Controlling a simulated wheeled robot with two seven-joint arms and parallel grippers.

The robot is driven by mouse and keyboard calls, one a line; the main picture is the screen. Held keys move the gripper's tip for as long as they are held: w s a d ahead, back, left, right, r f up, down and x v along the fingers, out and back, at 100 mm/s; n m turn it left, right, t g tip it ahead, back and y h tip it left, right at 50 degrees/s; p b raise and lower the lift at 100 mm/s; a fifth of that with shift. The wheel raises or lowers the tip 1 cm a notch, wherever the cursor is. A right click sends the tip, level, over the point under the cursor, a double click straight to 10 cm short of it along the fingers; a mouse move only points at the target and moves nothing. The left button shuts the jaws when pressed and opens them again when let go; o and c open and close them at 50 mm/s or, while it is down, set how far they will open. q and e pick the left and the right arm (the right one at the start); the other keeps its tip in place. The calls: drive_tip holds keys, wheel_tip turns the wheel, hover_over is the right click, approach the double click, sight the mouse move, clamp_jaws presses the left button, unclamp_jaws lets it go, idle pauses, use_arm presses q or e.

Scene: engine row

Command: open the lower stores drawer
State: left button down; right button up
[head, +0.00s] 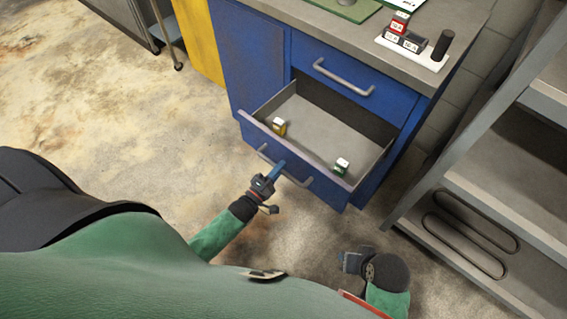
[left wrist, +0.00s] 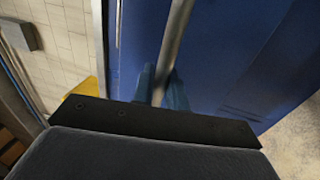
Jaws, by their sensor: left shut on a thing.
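The lower stores drawer (head: 316,131) of the blue cabinet stands pulled out, its grey inside showing. A small yellow box (head: 279,127) and a small green box (head: 341,166) with white tops are in it. My left gripper (head: 277,170) is at the drawer's front and shut on its bar handle (head: 299,181). In the left wrist view the handle (left wrist: 175,45) runs between the blue fingers (left wrist: 159,88). My right gripper (head: 352,262) is low and apart from the cabinet; its finger gap is not clear.
The upper drawer (head: 351,82) is shut. The grey worktop (head: 305,28) holds a white tray (head: 412,54) with small boxes and a dark cylinder. Grey shelving (head: 500,190) stands close on the right. The floor (head: 110,115) at left is clear.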

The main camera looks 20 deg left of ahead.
idle(0.3)
use_arm(q)
drive_tip(key=c, duration=1.5)
unclamp_jaws()
drive_tip(key=shift+s+f, duration=0.1)
drive_tip(key=shift+s, duration=0.05)
use_arm(e)
drive_tip(key=shift+f, duration=0.1)
